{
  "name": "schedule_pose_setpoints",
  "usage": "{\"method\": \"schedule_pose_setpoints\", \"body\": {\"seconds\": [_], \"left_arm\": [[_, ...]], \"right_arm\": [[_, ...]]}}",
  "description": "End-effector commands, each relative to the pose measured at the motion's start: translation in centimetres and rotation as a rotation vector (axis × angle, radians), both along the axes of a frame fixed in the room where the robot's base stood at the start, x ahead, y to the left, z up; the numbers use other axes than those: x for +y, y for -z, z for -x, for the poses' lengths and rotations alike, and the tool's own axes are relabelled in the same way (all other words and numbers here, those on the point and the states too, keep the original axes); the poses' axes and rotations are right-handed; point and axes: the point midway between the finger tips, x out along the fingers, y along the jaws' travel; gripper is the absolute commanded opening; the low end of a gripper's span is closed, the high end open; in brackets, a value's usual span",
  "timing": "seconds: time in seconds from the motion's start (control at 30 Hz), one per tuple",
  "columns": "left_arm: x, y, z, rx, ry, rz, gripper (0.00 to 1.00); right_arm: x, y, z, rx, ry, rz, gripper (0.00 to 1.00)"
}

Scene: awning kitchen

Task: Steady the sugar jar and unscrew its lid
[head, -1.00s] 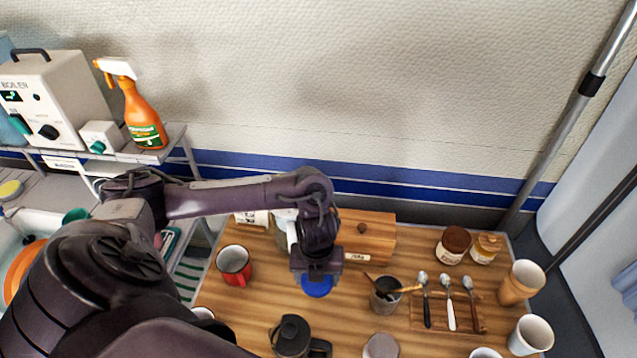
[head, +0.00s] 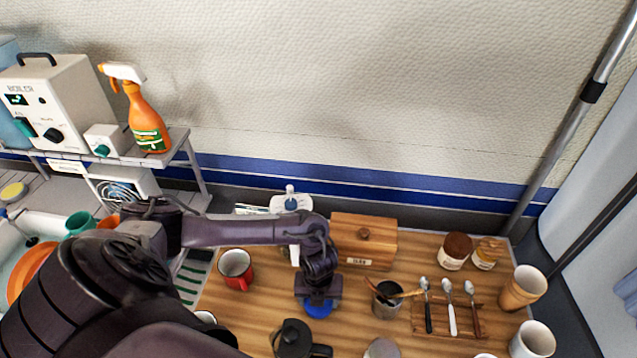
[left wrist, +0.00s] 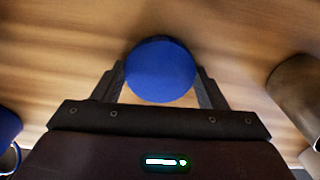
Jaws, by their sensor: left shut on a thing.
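A round blue lid (head: 318,308) shows at the tip of my left gripper (head: 319,299) over the middle of the wooden table. In the left wrist view the blue lid (left wrist: 161,70) sits between the two fingers of my left gripper (left wrist: 161,84), which are shut on its sides. The lid's flat top faces that camera. The lid and gripper hide whatever is below, so I cannot tell whether a jar body is under it. My right gripper is in neither view.
A red mug (head: 236,269) stands left of the gripper, a wooden box (head: 364,240) behind it. A dark-lidded pot (head: 293,338) is close in front. A metal cup (head: 386,300) with sticks and a spoon rack (head: 447,318) are to the right. Two small jars (head: 455,251) stand farther right.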

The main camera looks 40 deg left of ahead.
Motion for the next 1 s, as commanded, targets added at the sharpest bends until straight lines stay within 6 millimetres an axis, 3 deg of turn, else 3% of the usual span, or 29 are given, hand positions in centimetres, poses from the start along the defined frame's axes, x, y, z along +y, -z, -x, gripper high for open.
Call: {"method": "schedule_pose_setpoints", "body": {"seconds": [0.07,0.1,0.23,0.5,0.67,1.0], "left_arm": [[0.0,0.4,0.0,0.000,0.000,0.000,0.39],[0.0,0.3,0.0,0.000,0.000,0.000,0.70],[0.0,0.2,0.0,0.000,0.000,0.000,0.87],[0.0,0.2,0.0,0.000,0.000,0.000,0.88],[0.0,-0.9,-0.1,-0.002,0.000,0.001,0.88],[0.0,-7.9,-0.2,-0.005,0.002,0.001,0.88]], "right_arm": [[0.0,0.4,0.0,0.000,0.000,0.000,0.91],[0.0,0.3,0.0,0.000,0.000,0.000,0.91],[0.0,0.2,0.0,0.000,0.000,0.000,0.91],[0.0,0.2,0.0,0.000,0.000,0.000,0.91],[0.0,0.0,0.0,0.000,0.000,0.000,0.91],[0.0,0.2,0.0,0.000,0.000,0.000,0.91]]}}
